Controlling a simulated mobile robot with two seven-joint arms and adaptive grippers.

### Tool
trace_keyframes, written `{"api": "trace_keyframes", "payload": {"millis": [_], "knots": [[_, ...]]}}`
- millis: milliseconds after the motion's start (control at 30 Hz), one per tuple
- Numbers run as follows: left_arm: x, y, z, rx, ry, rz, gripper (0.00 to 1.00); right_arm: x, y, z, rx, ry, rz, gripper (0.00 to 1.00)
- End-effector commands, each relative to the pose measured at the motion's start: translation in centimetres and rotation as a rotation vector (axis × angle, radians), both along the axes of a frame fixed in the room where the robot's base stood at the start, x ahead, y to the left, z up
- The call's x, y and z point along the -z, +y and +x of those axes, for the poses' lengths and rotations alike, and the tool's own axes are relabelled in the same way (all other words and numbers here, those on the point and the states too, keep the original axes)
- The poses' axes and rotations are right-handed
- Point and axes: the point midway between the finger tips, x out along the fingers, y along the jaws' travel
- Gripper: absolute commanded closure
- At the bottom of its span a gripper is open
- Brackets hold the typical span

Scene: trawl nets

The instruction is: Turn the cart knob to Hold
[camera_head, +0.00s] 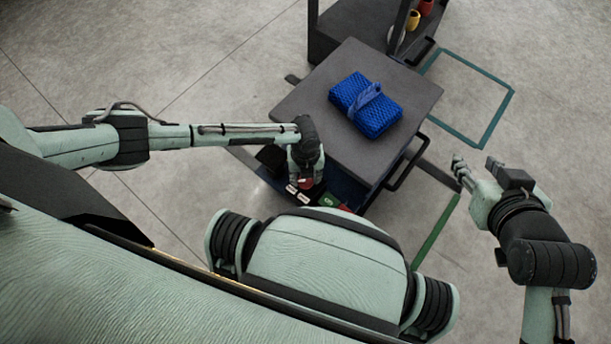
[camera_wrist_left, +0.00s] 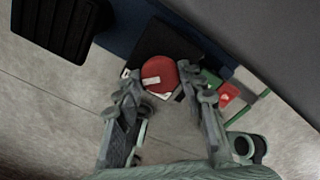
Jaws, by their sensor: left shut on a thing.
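The cart knob (camera_wrist_left: 163,72) is a round red dial with a white mark, on a dark panel at the cart's near side. In the wrist view it sits between the fingers of my left gripper (camera_wrist_left: 160,84), which is shut on it. In the head view my left gripper (camera_head: 304,184) reaches down over the knob, hiding most of it. A green label (camera_head: 328,201) and a red label lie beside it; the red one also shows in the wrist view (camera_wrist_left: 229,95). I cannot read the setting. My right gripper (camera_head: 475,170) is open and empty, right of the cart.
The cart's grey top (camera_head: 300,100) carries a folded blue net bundle (camera_head: 376,118). A black handle (camera_head: 408,164) juts from its right side. A dark shelf unit (camera_head: 340,28) with red and yellow items stands behind. Green floor markings (camera_head: 497,118) lie on open concrete at right.

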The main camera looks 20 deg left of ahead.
Motion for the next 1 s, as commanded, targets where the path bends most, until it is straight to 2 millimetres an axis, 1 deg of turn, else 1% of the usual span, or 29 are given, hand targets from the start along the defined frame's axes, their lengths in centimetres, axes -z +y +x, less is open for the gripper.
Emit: {"api": "trace_keyframes", "payload": {"millis": [467,500,667,900,1000], "knots": [[0.02,-0.08,-0.15,0.018,0.003,-0.001,0.90,-0.04,0.03,0.04,0.000,-0.002,0.000,0.60],[0.02,-0.09,-0.14,0.018,0.003,-0.001,0.60,-0.04,0.04,0.04,-0.001,-0.002,0.001,0.60],[0.01,-0.06,-0.11,0.017,0.002,-0.001,0.41,-0.04,0.04,0.04,-0.001,-0.002,0.001,0.60],[0.00,-0.03,-0.05,0.015,0.001,0.000,0.41,-0.03,0.09,-0.01,-0.002,-0.001,0.001,0.60],[-0.30,-0.02,0.00,0.015,0.000,0.000,0.41,-0.04,0.11,-0.08,-0.002,0.000,0.000,0.60]]}}
